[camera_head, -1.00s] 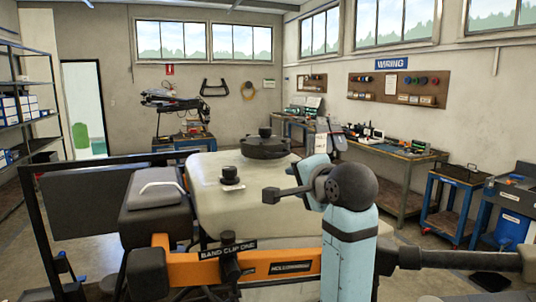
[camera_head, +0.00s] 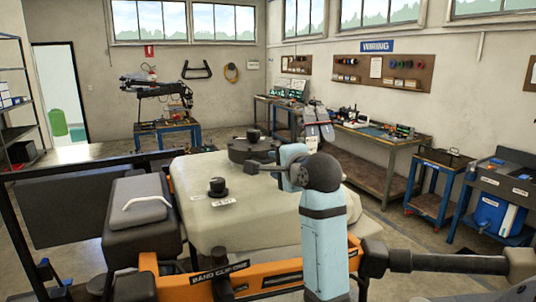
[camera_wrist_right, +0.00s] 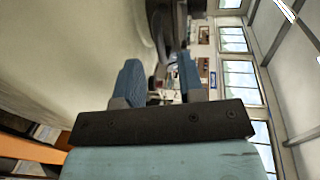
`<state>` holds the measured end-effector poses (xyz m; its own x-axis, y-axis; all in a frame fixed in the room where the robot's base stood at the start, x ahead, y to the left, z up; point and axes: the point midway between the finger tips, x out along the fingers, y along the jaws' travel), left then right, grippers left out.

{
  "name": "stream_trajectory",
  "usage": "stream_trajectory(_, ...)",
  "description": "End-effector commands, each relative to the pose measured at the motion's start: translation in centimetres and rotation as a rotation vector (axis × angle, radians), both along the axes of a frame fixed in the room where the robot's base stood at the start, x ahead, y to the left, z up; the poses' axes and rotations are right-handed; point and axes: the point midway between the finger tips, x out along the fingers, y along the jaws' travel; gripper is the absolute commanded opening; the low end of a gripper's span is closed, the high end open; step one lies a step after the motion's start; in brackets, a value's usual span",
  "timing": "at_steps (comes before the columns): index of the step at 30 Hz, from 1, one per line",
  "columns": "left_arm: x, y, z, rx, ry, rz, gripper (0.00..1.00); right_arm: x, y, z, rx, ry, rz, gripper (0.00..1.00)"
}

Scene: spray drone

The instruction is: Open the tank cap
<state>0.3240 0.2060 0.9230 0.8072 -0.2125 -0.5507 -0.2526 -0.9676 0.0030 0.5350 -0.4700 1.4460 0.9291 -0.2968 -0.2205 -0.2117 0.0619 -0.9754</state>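A broad round black tank cap (camera_head: 250,150) sits on top of the pale tank (camera_head: 260,215), and looks closed. A smaller black knob-like cap (camera_head: 217,187) stands nearer, on the left part of the tank. My right arm rises in front of the tank, its wrist just right of the broad cap in the head view. In the right wrist view my right gripper (camera_wrist_right: 160,75) is open, with a gap between its two blue-padded fingers and nothing held. A dark round part, probably the broad cap (camera_wrist_right: 160,22), shows beyond the fingers. My left gripper is out of view.
The orange frame (camera_head: 280,273) and a black box (camera_head: 140,205) with a pale handle border the tank. A black boom (camera_head: 450,263) extends right. Workbenches (camera_head: 372,175) and blue carts (camera_head: 432,190) stand behind, with open floor between.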

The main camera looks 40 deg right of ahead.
Motion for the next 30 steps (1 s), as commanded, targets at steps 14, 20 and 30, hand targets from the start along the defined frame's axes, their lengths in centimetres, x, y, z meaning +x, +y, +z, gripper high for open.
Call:
stream_trajectory(14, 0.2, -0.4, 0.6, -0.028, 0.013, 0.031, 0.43, 5.4, -1.7, -1.3, 0.0, 0.001, 0.001, 0.36)
stream_trajectory(20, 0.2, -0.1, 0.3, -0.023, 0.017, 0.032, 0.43, 5.4, -1.7, -1.3, -0.001, 0.0, 0.001, 0.36)
stream_trajectory(30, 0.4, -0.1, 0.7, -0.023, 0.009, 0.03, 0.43, 5.4, -1.7, -1.3, -0.001, 0.0, 0.001, 0.0)
